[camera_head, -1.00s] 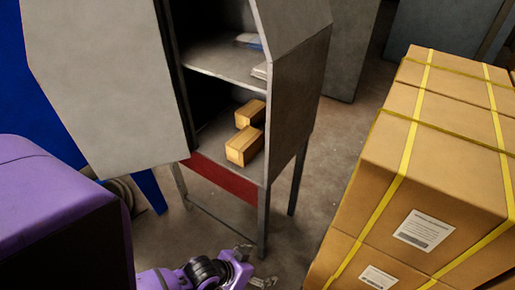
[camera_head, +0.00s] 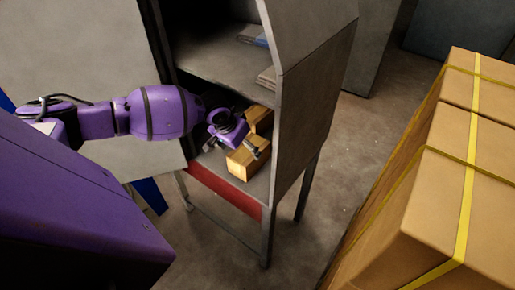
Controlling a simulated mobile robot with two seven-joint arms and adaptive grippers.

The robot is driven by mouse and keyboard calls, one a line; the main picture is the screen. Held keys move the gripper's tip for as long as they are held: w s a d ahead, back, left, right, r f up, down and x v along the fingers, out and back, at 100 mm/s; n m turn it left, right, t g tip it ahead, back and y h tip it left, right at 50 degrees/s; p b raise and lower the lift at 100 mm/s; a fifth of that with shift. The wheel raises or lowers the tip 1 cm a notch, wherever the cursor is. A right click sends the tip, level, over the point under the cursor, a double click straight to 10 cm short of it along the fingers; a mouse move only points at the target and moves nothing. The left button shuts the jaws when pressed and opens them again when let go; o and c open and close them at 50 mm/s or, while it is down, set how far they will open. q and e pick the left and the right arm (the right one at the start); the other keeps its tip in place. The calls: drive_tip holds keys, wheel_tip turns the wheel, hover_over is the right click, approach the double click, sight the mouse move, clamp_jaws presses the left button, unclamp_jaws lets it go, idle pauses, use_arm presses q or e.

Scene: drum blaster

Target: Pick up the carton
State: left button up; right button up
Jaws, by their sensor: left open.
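Two small tan cartons sit on the lower shelf of a grey metal cabinet (camera_head: 306,117). The front carton (camera_head: 243,165) is nearest the shelf's front edge. The rear carton (camera_head: 261,118) stands just behind it, partly hidden by my left gripper. My left gripper (camera_head: 236,151) is open at the cabinet's opening, its fingers over and beside the front carton. I cannot tell whether a finger touches it. My right gripper is not in view.
The cabinet's open door (camera_head: 85,65) stands at the left, behind my left arm. The upper shelf (camera_head: 215,62) holds papers (camera_head: 253,36). Large strapped boxes (camera_head: 450,190) fill the right. Bare floor (camera_head: 335,180) lies between them and the cabinet.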

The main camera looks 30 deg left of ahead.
sight(245, 151)
use_arm(q)
drive_tip(key=shift+w+f, duration=0.15)
drive_tip(key=shift+f, duration=0.1)
drive_tip(key=x, duration=0.2)
drive_tip(key=shift+w+f, duration=0.1)
drive_tip(key=shift+f, duration=0.15)
drive_tip(key=x, duration=0.3)
drive_tip(key=shift+w+d+f+b, duration=0.15)
drive_tip(key=shift+d+f+b, duration=0.05)
drive_tip(key=shift+f+b, duration=0.1)
drive_tip(key=shift+w+f, duration=0.15)
drive_tip(key=shift+f, duration=0.2)
drive_tip(key=c, duration=1.9)
drive_tip(key=shift+w+r, duration=0.1)
drive_tip(key=shift+w, duration=0.05)
drive_tip(key=shift+c, duration=0.2)
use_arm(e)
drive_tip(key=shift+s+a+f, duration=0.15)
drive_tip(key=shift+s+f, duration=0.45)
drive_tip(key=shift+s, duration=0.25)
